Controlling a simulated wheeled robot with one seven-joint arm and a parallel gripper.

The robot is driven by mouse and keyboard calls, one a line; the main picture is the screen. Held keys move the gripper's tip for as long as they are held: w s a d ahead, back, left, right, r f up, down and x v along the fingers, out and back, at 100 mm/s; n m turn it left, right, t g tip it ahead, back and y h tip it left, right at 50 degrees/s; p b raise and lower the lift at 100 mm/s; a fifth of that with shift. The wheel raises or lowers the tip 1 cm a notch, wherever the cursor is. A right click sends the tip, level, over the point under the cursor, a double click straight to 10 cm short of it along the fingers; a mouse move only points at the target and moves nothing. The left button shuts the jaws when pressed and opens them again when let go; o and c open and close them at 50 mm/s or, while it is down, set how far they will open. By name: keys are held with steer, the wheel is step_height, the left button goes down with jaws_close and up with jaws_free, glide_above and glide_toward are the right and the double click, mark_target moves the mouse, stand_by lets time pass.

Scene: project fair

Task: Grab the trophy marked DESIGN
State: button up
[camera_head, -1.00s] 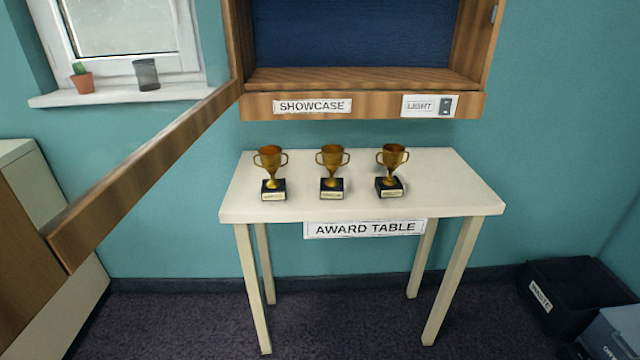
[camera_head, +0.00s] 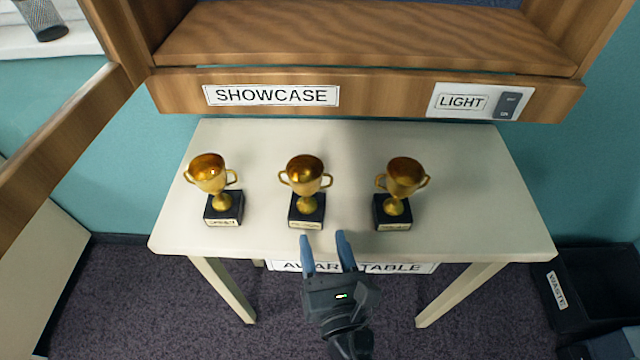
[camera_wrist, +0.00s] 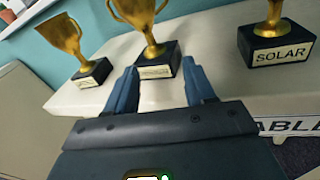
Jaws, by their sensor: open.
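Three gold two-handled trophies on black bases stand upright in a row on the white award table (camera_head: 470,225). The left trophy (camera_head: 208,175) and middle trophy (camera_head: 305,172) have plates too small to read for certain; none reads clearly as DESIGN. The right trophy (camera_head: 403,178) has a plate reading SOLAR in the wrist view (camera_wrist: 282,53). My gripper (camera_head: 323,238) is open and empty at the table's front edge, just in front of the middle trophy and slightly right of it. In the wrist view, the middle trophy's base (camera_wrist: 157,62) shows between and beyond the fingertips.
The wooden showcase (camera_head: 370,95) is above the table's back, with a LIGHT switch (camera_head: 508,105). Its open door (camera_head: 60,130) juts out at left. A black waste bin (camera_head: 590,285) stands on the floor at right. The table between the trophies is clear.

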mark_target(308, 203)
steer(key=shift+n+t, duration=0.3)
steer(key=shift+n, duration=0.6)
steer(key=w, duration=0.1)
steer(key=w+a+r, duration=0.1)
steer(key=w+a, duration=0.1)
steer(key=w, duration=0.1)
steer(key=shift+r, duration=0.25)
steer(key=p+x, duration=0.1)
steer(key=x, duration=0.4)
steer(key=shift+w+f, duration=0.15)
steer(key=shift+w, duration=0.25)
jaws_close()
